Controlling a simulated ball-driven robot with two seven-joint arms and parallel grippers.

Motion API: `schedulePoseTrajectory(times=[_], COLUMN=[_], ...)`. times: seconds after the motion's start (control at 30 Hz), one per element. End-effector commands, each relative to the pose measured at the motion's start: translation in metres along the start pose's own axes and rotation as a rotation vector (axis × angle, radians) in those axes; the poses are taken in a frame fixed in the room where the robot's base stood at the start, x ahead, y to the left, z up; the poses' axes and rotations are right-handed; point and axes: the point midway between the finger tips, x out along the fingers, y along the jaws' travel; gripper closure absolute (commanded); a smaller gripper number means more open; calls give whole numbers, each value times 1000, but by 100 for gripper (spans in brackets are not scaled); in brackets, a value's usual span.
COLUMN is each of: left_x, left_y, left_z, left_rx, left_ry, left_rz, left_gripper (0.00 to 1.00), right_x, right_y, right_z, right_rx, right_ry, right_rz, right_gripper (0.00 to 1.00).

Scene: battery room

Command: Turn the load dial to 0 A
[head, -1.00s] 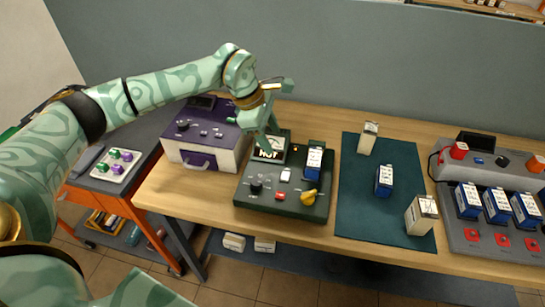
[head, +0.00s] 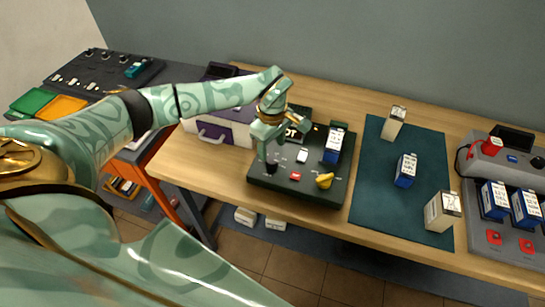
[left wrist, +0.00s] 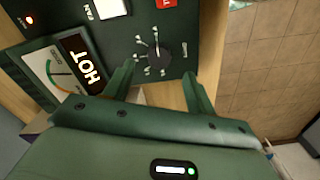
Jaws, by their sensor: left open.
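The load dial (left wrist: 157,56) is a black round knob with small white marks around it, on a dark green tester. In the left wrist view it lies just past my left fingertips; I cannot read which value it points to. In the head view the dial (head: 271,167) is partly hidden below my gripper. My left gripper (head: 267,148) is open and empty, above the tester's left part. Its two fingers also show in the left wrist view (left wrist: 158,80), apart, with the dial beyond the gap. My right gripper is not in view.
The tester (head: 312,197) also has a lit HOT sign (left wrist: 83,60), a needle meter (left wrist: 52,76), a white FAN switch (left wrist: 112,8), a red button (head: 295,176), a yellow knob (head: 325,180) and a blue-white battery (head: 334,146). A teal mat (head: 378,205) with batteries lies right.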

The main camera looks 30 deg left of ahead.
Motion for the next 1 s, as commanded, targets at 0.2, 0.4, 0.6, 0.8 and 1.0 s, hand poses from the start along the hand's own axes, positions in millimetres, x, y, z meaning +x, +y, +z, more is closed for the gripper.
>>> schedulePoseTrajectory(times=[0.2, 0.4, 0.6, 0.8, 1.0], left_x=[40, 51, 51, 51, 51], left_y=[0, 1, 1, 1, 1], left_z=[1, 0, 0, 0, 0], left_rx=[0, -1, 0, 0, -4], left_ry=[-2, 0, 0, 0, 0], left_rz=[0, 2, 2, 2, 2], left_gripper=[44, 44, 44, 89, 89], right_x=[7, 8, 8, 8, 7], right_y=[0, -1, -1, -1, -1], right_z=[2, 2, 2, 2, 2], right_rx=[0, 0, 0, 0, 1], right_ry=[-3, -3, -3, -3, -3], right_rz=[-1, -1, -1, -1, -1], right_gripper=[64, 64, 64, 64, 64])
